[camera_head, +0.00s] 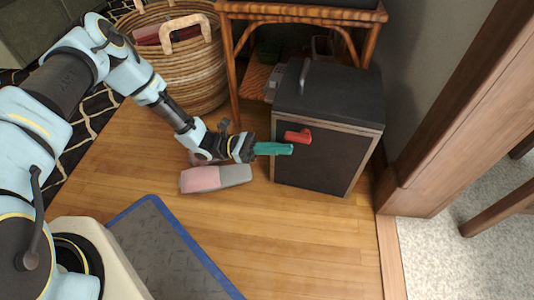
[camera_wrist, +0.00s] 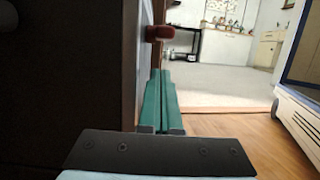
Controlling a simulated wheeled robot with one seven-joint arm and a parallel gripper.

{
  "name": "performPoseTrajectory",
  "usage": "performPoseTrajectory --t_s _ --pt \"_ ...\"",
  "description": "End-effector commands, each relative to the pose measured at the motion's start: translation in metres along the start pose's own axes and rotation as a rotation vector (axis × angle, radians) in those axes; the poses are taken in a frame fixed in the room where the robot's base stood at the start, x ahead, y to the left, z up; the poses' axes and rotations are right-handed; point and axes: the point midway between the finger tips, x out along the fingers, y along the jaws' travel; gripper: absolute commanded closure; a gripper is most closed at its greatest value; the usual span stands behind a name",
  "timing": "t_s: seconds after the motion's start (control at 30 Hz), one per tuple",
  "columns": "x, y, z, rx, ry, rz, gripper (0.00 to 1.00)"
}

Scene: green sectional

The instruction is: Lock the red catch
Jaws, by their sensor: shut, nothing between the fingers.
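The red catch (camera_head: 298,136) sits on the front face of a dark box (camera_head: 318,160), near its upper left part. It lies roughly level in the head view. In the wrist view the red catch (camera_wrist: 160,33) stands out from the box face, beyond the fingertips. My gripper (camera_head: 290,149) has green fingers, shut and empty. Its tips are in front of the box face, just below and left of the catch in the head view. In the wrist view the fingers (camera_wrist: 161,73) lie together beside the box front. I cannot tell whether they touch the box.
A pink and grey block (camera_head: 215,178) lies on the floor below my gripper. A wicker basket (camera_head: 185,60) and a rattan table (camera_head: 300,12) stand behind. A blue-edged mat (camera_head: 170,250) lies in front. A wooden door frame (camera_head: 450,120) rises at right. Wood floor is clear before the box.

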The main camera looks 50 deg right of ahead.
Motion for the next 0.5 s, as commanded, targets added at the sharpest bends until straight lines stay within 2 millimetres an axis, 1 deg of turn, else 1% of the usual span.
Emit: performPoseTrajectory --t_s 0.1,0.2,0.3,0.5 --pt "0.003 0.000 0.013 0.002 0.001 -0.001 1.00" --pt "0.004 0.000 0.020 0.002 0.001 0.000 1.00" --pt "0.006 0.000 0.025 0.001 0.000 0.000 1.00" --pt "0.006 0.000 0.028 0.000 0.000 0.001 1.00"
